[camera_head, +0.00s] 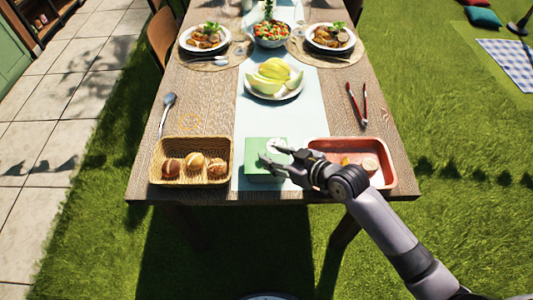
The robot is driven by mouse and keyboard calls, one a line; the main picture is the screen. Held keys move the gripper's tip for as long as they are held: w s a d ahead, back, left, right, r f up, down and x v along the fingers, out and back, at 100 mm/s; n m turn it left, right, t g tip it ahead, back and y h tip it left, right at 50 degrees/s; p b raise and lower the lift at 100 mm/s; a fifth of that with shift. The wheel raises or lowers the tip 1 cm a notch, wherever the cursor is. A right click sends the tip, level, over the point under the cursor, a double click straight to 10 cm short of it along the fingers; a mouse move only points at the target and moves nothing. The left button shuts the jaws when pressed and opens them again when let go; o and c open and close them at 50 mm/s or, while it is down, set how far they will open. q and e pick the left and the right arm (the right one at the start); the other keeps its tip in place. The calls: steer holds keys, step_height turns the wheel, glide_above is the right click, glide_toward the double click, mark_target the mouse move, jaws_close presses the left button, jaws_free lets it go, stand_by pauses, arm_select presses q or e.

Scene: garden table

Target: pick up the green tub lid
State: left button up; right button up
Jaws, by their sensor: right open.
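The green tub lid (256,149) is the flat green top of a tub at the near end of the table, on the light blue runner. A pale round shape shows at its upper right, partly behind my fingers. My right gripper (268,154) reaches in from the right, with its open fingers over the right part of the lid. I cannot tell whether the fingertips touch it. My left gripper is not in view.
A wicker basket (153,158) with bread rolls stands left of the tub. A red tray (388,178) stands right, partly under my right arm. Red-handled tongs (352,103), a large spoon (166,113) and a plate of melon (271,96) lie farther back.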

mark_target(263, 153)
steer(key=shift+f+p+x, duration=0.25)
steer(key=shift+p+x, duration=0.25)
steer(key=shift+x, duration=2.2)
steer(key=shift+d, duration=0.1)
steer(key=shift+c, duration=0.2)
jaws_close()
